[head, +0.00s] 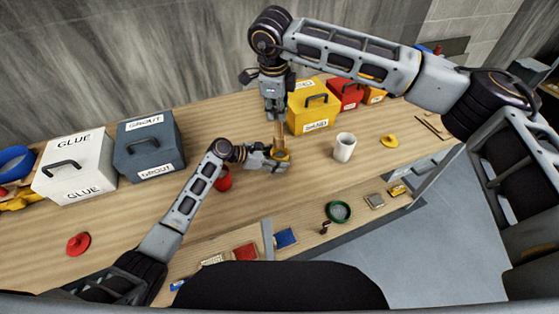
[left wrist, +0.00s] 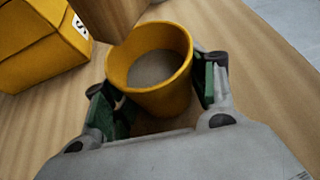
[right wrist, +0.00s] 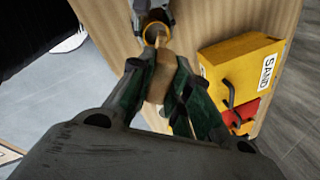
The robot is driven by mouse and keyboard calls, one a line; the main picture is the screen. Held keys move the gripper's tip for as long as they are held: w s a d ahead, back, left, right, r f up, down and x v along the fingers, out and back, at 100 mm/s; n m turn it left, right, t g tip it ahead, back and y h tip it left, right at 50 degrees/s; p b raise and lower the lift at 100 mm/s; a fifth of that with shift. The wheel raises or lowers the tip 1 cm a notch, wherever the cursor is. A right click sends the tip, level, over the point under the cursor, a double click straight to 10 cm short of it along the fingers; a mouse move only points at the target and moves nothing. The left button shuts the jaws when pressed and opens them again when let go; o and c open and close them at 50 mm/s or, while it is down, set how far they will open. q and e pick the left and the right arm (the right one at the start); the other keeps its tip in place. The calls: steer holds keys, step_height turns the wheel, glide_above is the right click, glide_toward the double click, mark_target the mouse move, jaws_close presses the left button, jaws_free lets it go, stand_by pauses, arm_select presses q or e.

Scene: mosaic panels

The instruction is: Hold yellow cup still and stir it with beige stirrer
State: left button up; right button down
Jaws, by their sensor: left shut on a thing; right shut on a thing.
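The yellow cup (left wrist: 177,99) stands upright on the table with grey material inside, seen in the left wrist view. My left gripper (left wrist: 158,92) is shut around the cup's sides; in the head view this gripper (head: 272,157) reaches it from the left. My right gripper (right wrist: 160,85) is shut on the beige stirrer (right wrist: 157,78) and points down above the cup. In the head view the stirrer (head: 278,131) hangs upright from the right gripper (head: 275,115) over the cup (head: 284,156). Whether its tip touches the grey material is hidden.
A white cup (head: 344,148) stands right of the yellow cup and a red cup (head: 223,180) is behind my left forearm. The yellow sand box (head: 313,112) is close behind. A grey grout box (head: 150,148) and white glue box (head: 75,168) stand left. A yellow lid (head: 389,141) lies right.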

steer(key=shift+r, duration=0.85)
arm_select(q)
steer(key=o, duration=0.9)
steer(key=shift+c, duration=0.2)
steer(key=shift+a, duration=0.15)
steer(key=v, duration=1.1)
steer(key=shift+s+a+r, duration=0.15)
steer(key=shift+a, duration=0.15)
